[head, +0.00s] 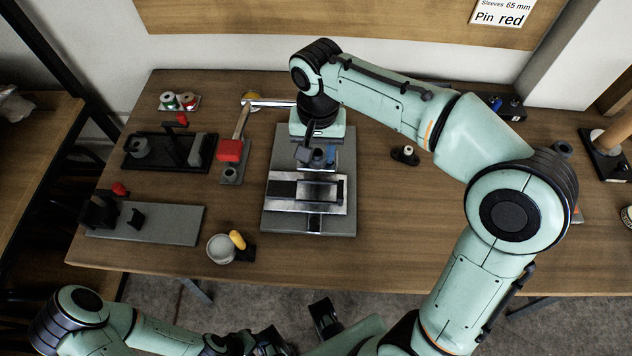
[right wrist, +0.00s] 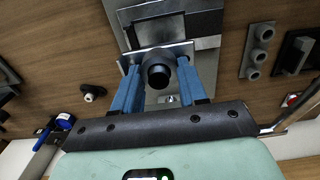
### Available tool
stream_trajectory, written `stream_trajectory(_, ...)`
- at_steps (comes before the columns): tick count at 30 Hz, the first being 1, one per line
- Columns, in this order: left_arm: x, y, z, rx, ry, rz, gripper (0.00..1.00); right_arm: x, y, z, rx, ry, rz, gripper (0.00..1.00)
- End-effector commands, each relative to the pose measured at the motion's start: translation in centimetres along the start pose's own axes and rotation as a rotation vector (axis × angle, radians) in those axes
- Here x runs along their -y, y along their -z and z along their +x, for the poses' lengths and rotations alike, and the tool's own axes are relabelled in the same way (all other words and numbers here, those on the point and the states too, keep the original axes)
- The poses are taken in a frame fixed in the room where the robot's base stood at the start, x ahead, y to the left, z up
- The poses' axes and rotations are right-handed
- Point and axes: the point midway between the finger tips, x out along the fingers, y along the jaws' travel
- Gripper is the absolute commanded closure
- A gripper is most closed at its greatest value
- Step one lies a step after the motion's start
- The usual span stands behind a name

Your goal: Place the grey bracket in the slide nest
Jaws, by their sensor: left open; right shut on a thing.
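My right gripper (head: 317,158) is over the grey slide fixture (head: 270,205) in the middle of the table. In the right wrist view its blue fingers (right wrist: 158,72) are shut on the grey bracket (right wrist: 135,56), a pale plate with a dark round boss facing the camera. In the head view the gripper mostly hides the bracket. I cannot tell whether bracket and nest touch. My left gripper (head: 325,318), partly seen, is open and below the table's front edge.
A small black knob part (head: 405,155) stands right. The front right tabletop is fairly clear.

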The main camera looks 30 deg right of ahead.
Motion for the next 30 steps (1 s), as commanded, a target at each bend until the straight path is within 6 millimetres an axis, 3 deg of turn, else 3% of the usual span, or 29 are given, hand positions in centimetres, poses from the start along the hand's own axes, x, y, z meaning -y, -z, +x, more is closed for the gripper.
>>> stream_trajectory(3, 0.3, -0.1, 0.8, 0.003, 0.001, -0.001, 0.49, -0.1, -0.1, 3.5, 0.004, -0.004, 0.0, 0.93)
stream_trajectory(9, 0.5, -0.1, 1.4, 0.004, 0.001, -0.001, 0.49, -0.1, 0.0, 7.4, 0.001, -0.002, -0.001, 0.93)
stream_trajectory(14, 0.5, -0.1, 1.5, 0.004, 0.002, -0.001, 0.49, 0.0, 0.0, 8.6, 0.0, -0.001, -0.001, 0.93)
stream_trajectory(22, 0.7, 0.0, 2.0, 0.005, 0.002, -0.002, 0.49, 0.0, 0.0, 12.3, 0.001, -0.001, -0.001, 0.93)
stream_trajectory(30, 0.7, 0.0, 2.0, 0.004, 0.002, -0.002, 0.49, 0.0, 0.1, 12.6, -0.002, 0.001, -0.001, 0.93)
